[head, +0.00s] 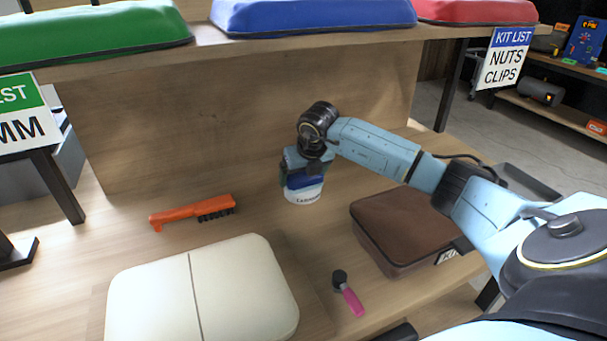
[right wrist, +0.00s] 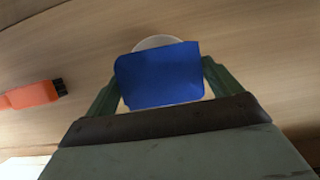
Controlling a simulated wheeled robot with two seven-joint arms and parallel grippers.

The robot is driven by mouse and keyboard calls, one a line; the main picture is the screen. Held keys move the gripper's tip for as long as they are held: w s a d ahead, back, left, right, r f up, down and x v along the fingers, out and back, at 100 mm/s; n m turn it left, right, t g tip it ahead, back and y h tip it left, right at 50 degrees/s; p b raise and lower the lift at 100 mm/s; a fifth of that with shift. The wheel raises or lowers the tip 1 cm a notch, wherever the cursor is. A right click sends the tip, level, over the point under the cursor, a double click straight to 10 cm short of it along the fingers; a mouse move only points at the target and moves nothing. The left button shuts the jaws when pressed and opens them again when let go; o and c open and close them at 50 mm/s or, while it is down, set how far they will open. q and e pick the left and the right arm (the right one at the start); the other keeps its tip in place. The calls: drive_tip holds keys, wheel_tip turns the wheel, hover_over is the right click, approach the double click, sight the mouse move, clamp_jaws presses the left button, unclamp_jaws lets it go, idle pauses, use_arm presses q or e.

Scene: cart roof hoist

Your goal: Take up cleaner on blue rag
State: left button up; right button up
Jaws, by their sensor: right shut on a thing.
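A white tub with printed letters on its side (head: 303,197) is the only thing here that looks like the cleaner. It is upright at the middle of the bench in the head view. A blue, flat, squarish piece (right wrist: 160,76) covers most of its top in the right wrist view, and the white rim (right wrist: 160,42) shows behind it. My right gripper (head: 303,180) is over the tub from above, its fingers shut on either side of it. I cannot tell whether the tub touches the bench. My left gripper is not in view.
An orange brush (head: 190,212) lies left of the tub. A brown case (head: 400,228) is to its right, with a pink-handled tool (head: 348,293) in front. A cream case (head: 205,295) fills the front left.

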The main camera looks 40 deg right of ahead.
sight(304, 175)
drive_tip(key=shift+r+p, duration=2.65)
drive_tip(key=shift+r, duration=0.9)
drive_tip(key=shift+f, duration=0.1)
